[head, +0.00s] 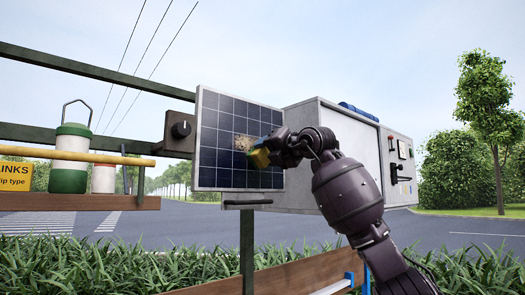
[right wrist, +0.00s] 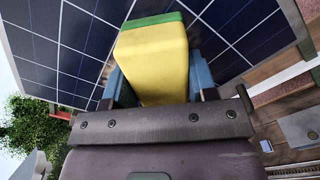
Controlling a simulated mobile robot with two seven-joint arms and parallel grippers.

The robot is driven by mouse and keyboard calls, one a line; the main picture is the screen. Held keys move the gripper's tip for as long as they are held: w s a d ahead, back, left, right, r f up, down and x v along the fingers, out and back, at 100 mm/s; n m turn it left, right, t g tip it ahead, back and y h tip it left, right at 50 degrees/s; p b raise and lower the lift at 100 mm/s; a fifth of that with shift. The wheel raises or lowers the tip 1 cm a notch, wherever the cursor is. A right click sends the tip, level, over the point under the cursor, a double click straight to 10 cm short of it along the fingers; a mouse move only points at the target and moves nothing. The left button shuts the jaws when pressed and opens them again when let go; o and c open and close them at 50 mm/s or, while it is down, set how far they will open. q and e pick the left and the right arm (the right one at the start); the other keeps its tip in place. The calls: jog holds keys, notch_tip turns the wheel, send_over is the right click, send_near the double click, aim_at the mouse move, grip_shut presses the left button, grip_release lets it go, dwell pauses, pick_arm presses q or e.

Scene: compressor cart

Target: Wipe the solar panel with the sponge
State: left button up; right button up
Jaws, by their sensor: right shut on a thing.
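The solar panel (head: 222,125) stands tilted near the middle of the head view, a dark blue grid in a pale frame. A brown dirty patch (head: 243,142) shows on it, right of its centre. My right gripper (head: 263,155) is shut on the sponge (head: 258,159), in front of the panel's right part. In the right wrist view, the sponge (right wrist: 155,62) is yellow with a green layer at its far end, between the blue fingers. The panel (right wrist: 75,45) lies behind it there. I cannot tell whether the sponge touches the panel. My left gripper is out of view.
A grey box cabinet (head: 305,185) stands right behind the panel. A dial box (head: 180,130) is mounted left of the panel. A shelf (head: 80,202) at the left holds a green-and-white container (head: 70,160) behind a yellow rail (head: 75,155). Grass lies below.

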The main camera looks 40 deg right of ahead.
jog(key=shift+w+d+p, duration=0.2)
jog(key=shift+d+p, duration=0.25)
jog(key=shift+d, duration=1.65)
jog(key=shift+a, duration=0.1)
jog(key=shift+s+a+b, duration=0.15)
jog(key=shift+a+b, duration=0.35)
jog(key=shift+a, duration=1.05)
jog(key=shift+a+b, duration=0.3)
jog(key=shift+a, duration=0.65)
jog(key=shift+s+a, duration=0.1)
jog(key=shift+a, duration=0.55)
